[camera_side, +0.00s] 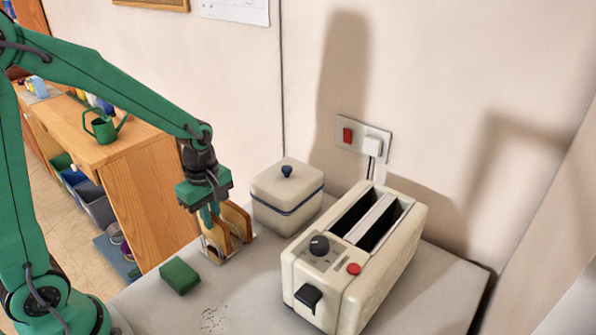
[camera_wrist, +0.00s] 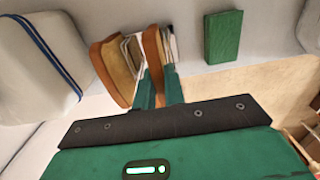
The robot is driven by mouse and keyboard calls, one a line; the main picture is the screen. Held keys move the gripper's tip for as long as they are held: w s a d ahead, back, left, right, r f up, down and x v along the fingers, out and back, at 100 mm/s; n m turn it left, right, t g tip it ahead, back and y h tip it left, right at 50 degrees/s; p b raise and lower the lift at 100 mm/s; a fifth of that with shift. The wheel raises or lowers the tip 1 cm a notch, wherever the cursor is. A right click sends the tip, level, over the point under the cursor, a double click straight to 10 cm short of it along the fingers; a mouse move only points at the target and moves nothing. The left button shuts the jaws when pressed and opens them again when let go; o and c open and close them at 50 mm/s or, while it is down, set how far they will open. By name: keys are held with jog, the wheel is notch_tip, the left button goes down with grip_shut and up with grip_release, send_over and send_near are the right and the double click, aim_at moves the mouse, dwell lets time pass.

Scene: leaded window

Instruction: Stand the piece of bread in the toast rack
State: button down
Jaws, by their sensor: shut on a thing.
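The toast rack (camera_side: 222,257) is a small pale wire rack near the worktop's left edge; part of it also shows in the wrist view (camera_wrist: 131,48). My gripper (camera_side: 211,220) is low over it, shut on a brown-crusted piece of bread (camera_side: 216,239). In the wrist view this piece (camera_wrist: 153,45) stands upright between my green fingers (camera_wrist: 160,88), at the rack's wires. A second slice (camera_side: 237,221) stands beside it in the rack, and also shows in the wrist view (camera_wrist: 113,68). The held piece's lower edge is hidden, so I cannot tell whether it rests on the rack's base.
A cream toaster (camera_side: 375,265) with empty-looking slots stands to the right. A cream lidded box (camera_side: 287,200) is behind the rack. A green sponge-like block (camera_side: 180,276) lies in front of it. A wooden shelf unit (camera_side: 145,185) stands beyond the worktop at left.

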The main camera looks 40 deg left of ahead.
jog(key=shift+f, duration=0.55)
jog(key=c, duration=1.4)
grip_release()
jog(key=shift+r, duration=3.9)
